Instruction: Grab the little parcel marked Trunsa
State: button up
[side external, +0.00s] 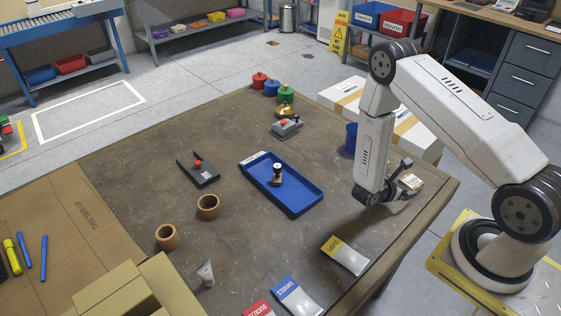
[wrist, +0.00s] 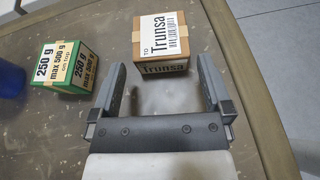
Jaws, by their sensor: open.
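The little parcel marked Trunsa (wrist: 160,47) is a brown box with a white label, standing on the table at the top of the wrist view. In the side external view the parcel (side external: 412,182) sits near the table's right edge, partly behind my gripper (side external: 396,178). In the wrist view my gripper (wrist: 158,85) is open, its two fingers reaching toward the parcel's near side with nothing held between them. The fingertips appear just short of the parcel, roughly one on each side; I cannot tell the exact gap.
A green-and-brown box marked 250 g (wrist: 68,68) stands left of the parcel. A blue cup (side external: 351,139) is close by. A blue tray (side external: 305,203) holding a small dark item lies mid-table. The table's edge (wrist: 225,22) runs close right of the parcel.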

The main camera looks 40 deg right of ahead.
aim_at(408, 183)
jog(key=shift+x, duration=2.05)
jog(key=shift+r, duration=0.1)
jog(key=shift+c, duration=0.2)
jog(key=c, duration=1)
jog(key=shift+r, duration=0.2)
jog(key=shift+r, duration=4.8)
